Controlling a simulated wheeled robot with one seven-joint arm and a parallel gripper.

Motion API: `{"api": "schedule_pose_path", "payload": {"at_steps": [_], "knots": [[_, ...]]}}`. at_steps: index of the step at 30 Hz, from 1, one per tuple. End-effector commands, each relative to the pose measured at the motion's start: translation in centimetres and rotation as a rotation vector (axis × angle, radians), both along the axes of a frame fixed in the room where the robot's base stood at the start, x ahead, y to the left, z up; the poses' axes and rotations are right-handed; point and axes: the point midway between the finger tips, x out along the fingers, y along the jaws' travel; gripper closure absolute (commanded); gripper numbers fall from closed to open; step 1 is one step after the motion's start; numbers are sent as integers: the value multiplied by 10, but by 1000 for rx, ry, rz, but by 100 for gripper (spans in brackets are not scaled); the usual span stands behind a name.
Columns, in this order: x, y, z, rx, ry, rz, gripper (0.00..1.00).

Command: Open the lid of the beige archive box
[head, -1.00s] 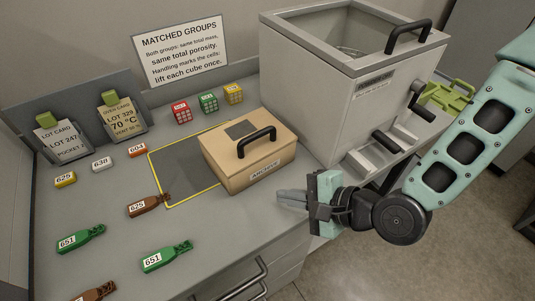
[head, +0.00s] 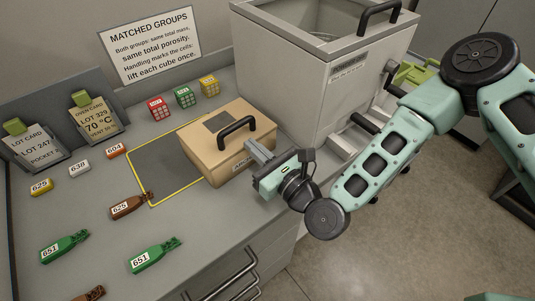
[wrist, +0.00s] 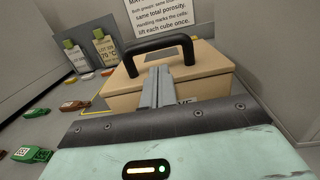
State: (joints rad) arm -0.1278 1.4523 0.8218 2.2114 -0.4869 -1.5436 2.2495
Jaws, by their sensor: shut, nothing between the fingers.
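The beige archive box (head: 216,162) stands on the grey counter with its lid down. A black arched handle (head: 238,130) sits on top of the lid. My gripper (head: 253,148) is at the box's front right side, fingers together and empty, pointing at the box. In the wrist view the shut fingers (wrist: 157,86) reach up in front of the box (wrist: 205,80), just below the handle (wrist: 160,48). They cover part of the front label. I cannot tell whether the fingertips touch the box.
A large grey bin (head: 320,75) with black handles stands close behind and right of the box. Small red, green and yellow cubes (head: 183,97) are behind it. Numbered tags (head: 155,256) lie at the left and front. A yellow outlined area (head: 150,165) lies left of the box.

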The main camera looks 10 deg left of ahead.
Motion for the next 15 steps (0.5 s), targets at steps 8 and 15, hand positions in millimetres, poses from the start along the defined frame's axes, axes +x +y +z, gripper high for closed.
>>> {"api": "schedule_pose_path", "payload": {"at_steps": [8, 15], "knots": [[18, 24, 2, -1, 0, 1, 100], [19, 27, 1, -1, 0, 1, 100]]}}
